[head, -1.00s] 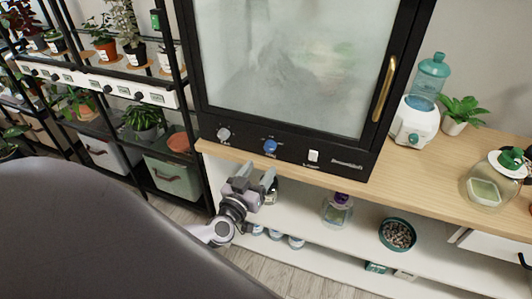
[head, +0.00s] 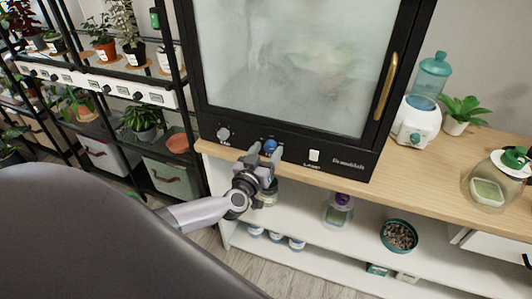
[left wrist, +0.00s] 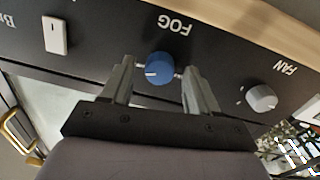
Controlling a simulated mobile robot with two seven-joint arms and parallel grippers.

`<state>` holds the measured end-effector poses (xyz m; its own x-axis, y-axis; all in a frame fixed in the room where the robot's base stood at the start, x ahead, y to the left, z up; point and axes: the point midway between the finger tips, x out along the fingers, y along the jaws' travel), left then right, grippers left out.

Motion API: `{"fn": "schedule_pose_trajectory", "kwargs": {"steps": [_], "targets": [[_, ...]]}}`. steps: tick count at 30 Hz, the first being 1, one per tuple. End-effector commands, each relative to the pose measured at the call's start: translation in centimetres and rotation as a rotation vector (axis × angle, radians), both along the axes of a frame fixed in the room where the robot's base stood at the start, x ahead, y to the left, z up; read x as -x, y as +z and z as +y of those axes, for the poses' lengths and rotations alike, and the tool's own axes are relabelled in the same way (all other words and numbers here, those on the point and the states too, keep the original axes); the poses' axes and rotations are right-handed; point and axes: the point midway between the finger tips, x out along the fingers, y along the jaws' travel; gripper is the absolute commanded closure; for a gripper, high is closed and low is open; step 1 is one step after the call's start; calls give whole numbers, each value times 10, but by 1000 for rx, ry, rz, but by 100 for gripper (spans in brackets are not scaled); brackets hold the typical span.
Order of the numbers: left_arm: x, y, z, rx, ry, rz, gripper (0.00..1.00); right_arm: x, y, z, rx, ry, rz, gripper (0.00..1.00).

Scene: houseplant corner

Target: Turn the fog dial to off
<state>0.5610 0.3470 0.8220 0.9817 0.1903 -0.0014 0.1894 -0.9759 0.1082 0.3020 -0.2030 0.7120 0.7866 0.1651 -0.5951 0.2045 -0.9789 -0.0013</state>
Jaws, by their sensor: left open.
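The blue fog dial (head: 270,146) is on the black front panel below the misted glass cabinet. In the left wrist view the fog dial (left wrist: 159,68) shows under the upside-down word FOG, with a white pointer mark on its face. My left gripper (head: 263,155) is open, its fingers up at the panel. In the left wrist view the left gripper (left wrist: 158,72) has one finger on each side of the dial. I cannot tell whether the fingers touch it. The dial's setting marks are hidden or too small to read. My right gripper is not in view.
The grey fan dial (head: 224,134) is left of the fog dial, and a white lamp switch (head: 314,155) is to its right. The wooden top's edge (head: 330,179) runs just below the panel. A jar with a purple lid (head: 339,209) stands on the shelf below.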

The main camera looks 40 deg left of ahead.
Motion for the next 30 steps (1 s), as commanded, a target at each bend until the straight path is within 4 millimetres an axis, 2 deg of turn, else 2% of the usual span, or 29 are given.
{"fn": "schedule_pose_trajectory", "kwargs": {"steps": [4,9,20,30], "targets": [[0,0,0,1,0,0,40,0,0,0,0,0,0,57],[0,0,0,1,0,0,95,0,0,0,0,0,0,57],[0,0,0,40,0,-9,96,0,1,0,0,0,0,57],[1,-1,-1,257,2,-61,96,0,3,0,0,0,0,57]]}}
